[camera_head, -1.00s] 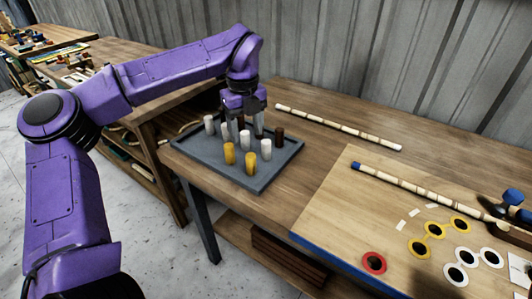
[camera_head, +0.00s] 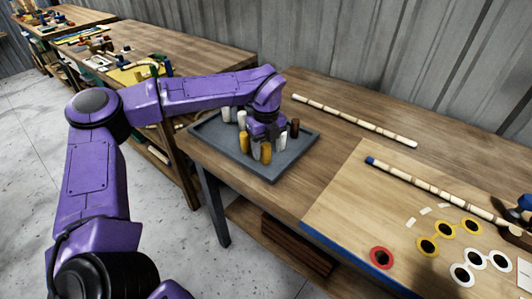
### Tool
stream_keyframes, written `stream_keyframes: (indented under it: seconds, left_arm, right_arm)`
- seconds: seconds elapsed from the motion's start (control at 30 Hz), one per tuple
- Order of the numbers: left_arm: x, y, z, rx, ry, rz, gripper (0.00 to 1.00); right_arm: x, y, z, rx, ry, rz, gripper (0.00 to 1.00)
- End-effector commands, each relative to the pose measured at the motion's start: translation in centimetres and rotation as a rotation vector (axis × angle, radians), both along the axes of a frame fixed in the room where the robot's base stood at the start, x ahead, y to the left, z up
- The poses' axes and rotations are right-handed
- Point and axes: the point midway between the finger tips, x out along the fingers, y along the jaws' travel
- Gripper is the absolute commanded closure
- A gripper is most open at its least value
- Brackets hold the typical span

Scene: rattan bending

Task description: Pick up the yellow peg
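Two yellow pegs stand upright on a grey tray (camera_head: 212,142): the left yellow peg (camera_head: 244,141) and the front yellow peg (camera_head: 266,153). My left gripper (camera_head: 265,146) points down low among the pegs, right by the front yellow peg. Its wrist hides most of the fingers, so I cannot tell whether they are open or shut, or whether they touch that peg. White pegs (camera_head: 227,114) and a dark brown peg (camera_head: 294,128) also stand on the tray. My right gripper is not in view.
A blue-tipped rod (camera_head: 435,190) lies on the wooden board (camera_head: 345,200) at right, with red (camera_head: 381,258), yellow (camera_head: 447,237) and white (camera_head: 482,264) ringed holes. Wood between tray and board is clear.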

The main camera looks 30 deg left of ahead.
Motion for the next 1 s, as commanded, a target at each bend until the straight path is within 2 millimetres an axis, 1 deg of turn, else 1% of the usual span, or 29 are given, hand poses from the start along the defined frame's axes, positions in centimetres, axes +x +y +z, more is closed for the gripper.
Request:
stream_keyframes:
  seconds: [0.03,0.07,0.1,0.13,0.37,0.47,0.57,0.7,0.8,0.9,1.0]
  left_arm:
    - [0.0,0.0,0.0,0.0,0.0,0.0,0.65]
    - [0.0,0.0,0.0,0.0,0.0,0.0,0.75]
    - [0.0,0.0,0.0,0.0,0.0,0.001,0.88]
    - [0.0,0.0,0.0,0.0,0.0,0.001,0.98]
    - [0.0,0.1,0.0,0.0,0.0,0.001,0.99]
    - [0.0,0.0,0.5,0.0,-0.001,0.001,0.99]
    - [0.1,0.1,2.2,0.001,-0.005,0.002,0.99]
    - [0.1,0.0,5.8,0.001,-0.005,0.003,0.99]
    - [0.0,0.1,7.9,0.001,-0.004,0.003,0.99]
    - [0.0,0.1,9.4,0.001,-0.003,0.002,0.99]
    - [0.0,0.1,10.0,0.0,0.001,0.002,0.99]
  right_arm:
    - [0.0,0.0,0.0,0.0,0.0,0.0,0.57]
    - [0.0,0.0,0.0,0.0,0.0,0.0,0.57]
    - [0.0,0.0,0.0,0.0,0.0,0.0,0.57]
    - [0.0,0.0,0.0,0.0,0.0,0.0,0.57]
    - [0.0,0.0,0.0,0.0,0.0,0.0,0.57]
    - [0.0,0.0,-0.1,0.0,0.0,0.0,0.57]
    - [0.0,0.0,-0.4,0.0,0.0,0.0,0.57]
    - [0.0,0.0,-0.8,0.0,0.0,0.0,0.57]
    - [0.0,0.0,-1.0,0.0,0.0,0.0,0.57]
    - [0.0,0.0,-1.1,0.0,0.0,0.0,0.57]
    - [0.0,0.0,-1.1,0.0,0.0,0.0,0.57]
